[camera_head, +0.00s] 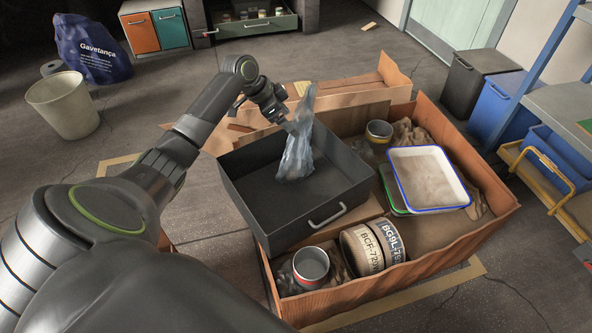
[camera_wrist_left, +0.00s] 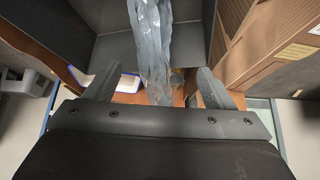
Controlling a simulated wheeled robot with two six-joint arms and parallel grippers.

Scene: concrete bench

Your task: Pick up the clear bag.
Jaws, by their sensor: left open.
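The clear bag (camera_head: 297,152) is a crumpled, bluish see-through plastic bag. It stands tall in the dark grey drawer-like bin (camera_head: 262,216), with its narrow top above the bin's back rim. My left gripper (camera_head: 286,121) is open beside the upper part of the bag, on its left side. In the left wrist view the bag (camera_wrist_left: 152,40) hangs in the gap in line with the two spread fingers (camera_wrist_left: 157,78); I cannot tell whether either finger touches it. My right gripper is not in view.
The bin sits in a large cardboard box (camera_head: 405,291) with cans, rolls of labelled tape and a white blue-rimmed tray (camera_head: 428,176). Open cardboard flaps (camera_head: 335,93) rise behind the gripper. A bucket (camera_head: 63,106) stands far left; blue shelving (camera_head: 560,40) is at right.

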